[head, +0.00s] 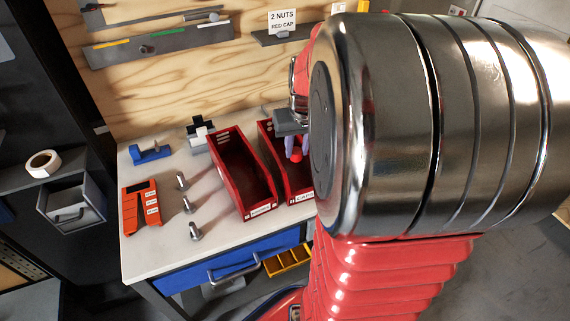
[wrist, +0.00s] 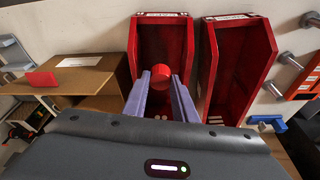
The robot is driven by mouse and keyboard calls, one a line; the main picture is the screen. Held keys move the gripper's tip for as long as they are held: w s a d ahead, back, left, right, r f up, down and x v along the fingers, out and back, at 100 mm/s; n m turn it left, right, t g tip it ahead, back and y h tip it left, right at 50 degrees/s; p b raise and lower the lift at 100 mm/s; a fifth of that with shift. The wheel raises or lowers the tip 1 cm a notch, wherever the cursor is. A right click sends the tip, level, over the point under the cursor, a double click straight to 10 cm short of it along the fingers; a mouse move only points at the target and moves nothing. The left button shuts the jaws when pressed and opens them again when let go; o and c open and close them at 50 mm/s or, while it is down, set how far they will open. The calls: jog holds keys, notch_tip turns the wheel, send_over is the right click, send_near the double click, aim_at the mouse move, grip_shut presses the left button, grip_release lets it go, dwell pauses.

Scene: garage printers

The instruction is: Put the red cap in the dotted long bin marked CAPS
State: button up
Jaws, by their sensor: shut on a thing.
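The red cap (wrist: 162,73) is a small round piece held between my gripper's pale purple fingertips (wrist: 160,84). In the head view the cap (head: 296,156) shows below my gripper (head: 296,145), over the open inside of the right-hand red long bin (head: 269,150). That bin carries a front label reading CAPS (head: 304,197). In the wrist view the same bin (wrist: 138,45) is on the left, with the cap in front of its inside. I cannot tell whether the cap is below the rim. My arm hides the right part of this bin in the head view.
A second red long bin (head: 223,165) stands just left on the white bench (head: 150,240). Several metal bolts (head: 194,231), an orange-red holder (head: 141,207) and a blue piece (head: 150,152) lie further left. A sign (head: 282,22) reads "2 NUTS RED CAP".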

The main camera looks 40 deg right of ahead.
aim_at(297, 161)
jog(key=shift+f, duration=3.1)
jog(key=shift+f, duration=0.1)
jog(key=shift+f, duration=1.8)
jog(key=o, duration=0.7)
jog(key=shift+f, duration=0.1)
